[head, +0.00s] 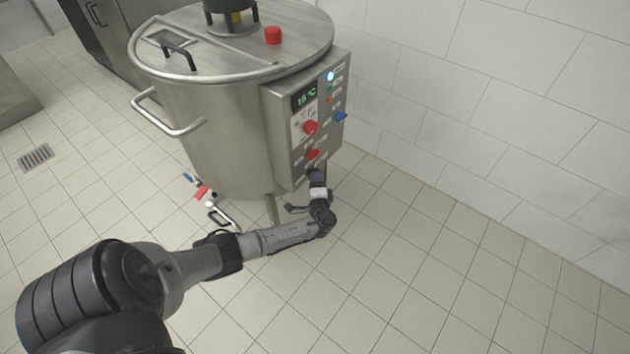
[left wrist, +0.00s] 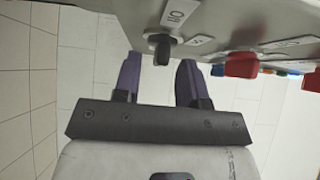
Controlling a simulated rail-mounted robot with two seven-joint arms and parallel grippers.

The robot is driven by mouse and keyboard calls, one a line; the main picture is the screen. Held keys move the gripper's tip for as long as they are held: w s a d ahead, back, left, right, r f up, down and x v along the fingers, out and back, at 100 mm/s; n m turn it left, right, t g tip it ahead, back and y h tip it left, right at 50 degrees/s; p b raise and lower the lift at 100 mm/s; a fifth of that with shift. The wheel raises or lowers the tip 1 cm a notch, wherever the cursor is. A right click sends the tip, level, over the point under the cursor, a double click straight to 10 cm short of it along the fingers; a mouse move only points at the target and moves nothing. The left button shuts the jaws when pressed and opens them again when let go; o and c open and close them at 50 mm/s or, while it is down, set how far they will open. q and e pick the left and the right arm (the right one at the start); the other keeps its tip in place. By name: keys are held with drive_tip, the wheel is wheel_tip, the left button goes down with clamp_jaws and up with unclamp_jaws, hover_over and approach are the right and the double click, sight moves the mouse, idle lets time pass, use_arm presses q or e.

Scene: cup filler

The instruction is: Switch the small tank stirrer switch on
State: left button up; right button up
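The small tank (head: 225,135) is a steel vessel with a control box (head: 285,130) on its right side. My left gripper (head: 316,176) is at the lower edge of the control box. In the left wrist view a small black switch knob (left wrist: 160,48) sticks out of the panel beside a label reading "ON". My left gripper (left wrist: 160,66) is open there, with one purple finger on each side of the knob and visible gaps to it. In the head view my gripper hides this knob. My right gripper is not in view.
A red knob (head: 311,127) and a lower red switch (head: 313,154) sit above my gripper, with a blue knob (head: 341,117) to the right. A display (head: 304,96) glows green. A tiled wall (head: 480,90) stands behind. The floor at right is clear.

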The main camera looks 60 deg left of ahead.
use_arm(q)
drive_tip(key=shift+x, duration=0.8)
drive_tip(key=shift+c, duration=0.3)
clamp_jaws()
